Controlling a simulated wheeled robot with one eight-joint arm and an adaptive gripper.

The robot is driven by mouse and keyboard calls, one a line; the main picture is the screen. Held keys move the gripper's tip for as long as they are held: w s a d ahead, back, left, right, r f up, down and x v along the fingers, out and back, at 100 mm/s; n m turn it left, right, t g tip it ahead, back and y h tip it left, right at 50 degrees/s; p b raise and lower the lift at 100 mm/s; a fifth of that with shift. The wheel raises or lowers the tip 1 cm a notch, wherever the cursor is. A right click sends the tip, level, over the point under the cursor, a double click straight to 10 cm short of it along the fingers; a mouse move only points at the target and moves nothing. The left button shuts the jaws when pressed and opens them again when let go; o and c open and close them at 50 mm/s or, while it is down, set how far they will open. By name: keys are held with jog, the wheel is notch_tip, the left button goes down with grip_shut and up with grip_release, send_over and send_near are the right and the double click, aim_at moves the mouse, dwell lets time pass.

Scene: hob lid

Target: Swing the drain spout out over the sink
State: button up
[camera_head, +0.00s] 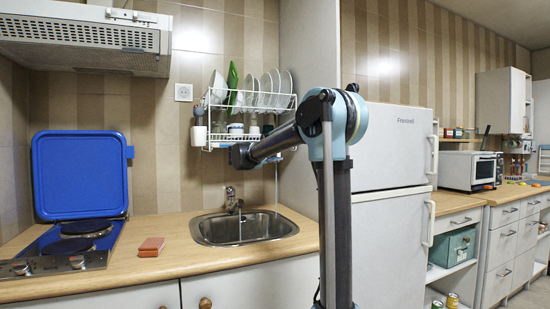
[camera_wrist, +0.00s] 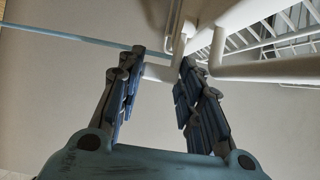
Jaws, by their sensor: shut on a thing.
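The dish rack (camera_head: 252,100) hangs on the wall above the sink (camera_head: 262,230). In the wrist view a white tube, which looks like the drain spout (camera_wrist: 158,73), lies between the fingertips of my gripper (camera_wrist: 161,62), below white rack bars. My gripper is shut on this tube. In the head view my gripper (camera_head: 275,157) is small and partly hidden by my arm, just under the rack's right part. A thin light-blue strip (camera_head: 276,183) drops from there towards the sink's back right; it also shows in the wrist view (camera_wrist: 70,37).
The tap (camera_head: 231,200) stands at the sink's back edge. Left of it are a reddish block (camera_head: 151,246), the hob (camera_head: 72,242) and its raised blue lid (camera_head: 80,174). A tall panel (camera_head: 312,110) and the fridge (camera_head: 392,150) bound the right side.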

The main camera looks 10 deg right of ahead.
jog(key=o, duration=1.1)
jog(key=shift+w+f, duration=0.1)
jog(key=shift+f, duration=0.1)
jog(key=shift+c, duration=0.2)
jog(key=shift+r, duration=0.1)
jog(key=v, duration=1.2)
